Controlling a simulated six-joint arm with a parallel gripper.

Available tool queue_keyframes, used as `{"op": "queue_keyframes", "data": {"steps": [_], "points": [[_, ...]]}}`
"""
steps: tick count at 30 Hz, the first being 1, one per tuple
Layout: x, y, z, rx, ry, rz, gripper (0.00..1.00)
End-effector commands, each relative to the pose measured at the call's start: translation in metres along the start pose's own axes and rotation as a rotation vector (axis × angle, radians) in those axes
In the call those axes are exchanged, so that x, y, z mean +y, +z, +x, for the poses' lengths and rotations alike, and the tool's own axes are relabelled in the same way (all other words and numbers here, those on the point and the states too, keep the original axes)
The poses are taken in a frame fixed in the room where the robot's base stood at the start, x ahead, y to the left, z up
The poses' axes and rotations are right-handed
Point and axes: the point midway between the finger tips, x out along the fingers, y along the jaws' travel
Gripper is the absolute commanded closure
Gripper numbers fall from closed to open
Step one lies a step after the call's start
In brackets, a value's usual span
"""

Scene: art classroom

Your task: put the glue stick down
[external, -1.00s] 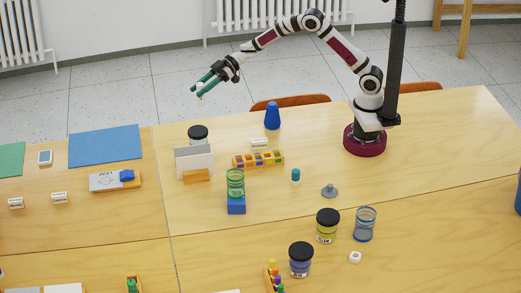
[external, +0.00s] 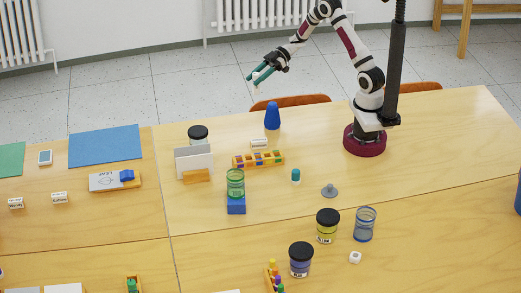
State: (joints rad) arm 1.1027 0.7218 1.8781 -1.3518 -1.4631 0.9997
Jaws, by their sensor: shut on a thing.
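My gripper (external: 257,80) is raised in the air, beyond the back edge of the table in the picture. Its teal fingers are shut on a small white thing, seemingly the glue stick (external: 263,76); the fingers hide much of it. Nothing touches it from below.
A small teal-topped piece (external: 296,175) and a grey knobbed piece (external: 329,191) stand mid-table. The table's right side is mostly clear.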

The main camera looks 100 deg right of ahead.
Motion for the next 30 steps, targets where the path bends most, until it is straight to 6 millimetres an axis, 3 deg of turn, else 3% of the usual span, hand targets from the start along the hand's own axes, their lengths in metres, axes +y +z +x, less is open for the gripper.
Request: {"op": "queue_keyframes", "data": {"steps": [9,12,14,21,30], "points": [[-0.018,0.018,0.101,-0.001,-0.008,0.001,1.00],[-0.020,0.020,0.122,-0.001,-0.004,0.000,1.00],[-0.021,0.022,0.129,-0.001,-0.003,0.000,1.00],[-0.021,0.058,0.146,-0.001,-0.001,0.001,1.00],[-0.020,0.060,0.147,0.000,-0.001,0.000,1.00]]}}
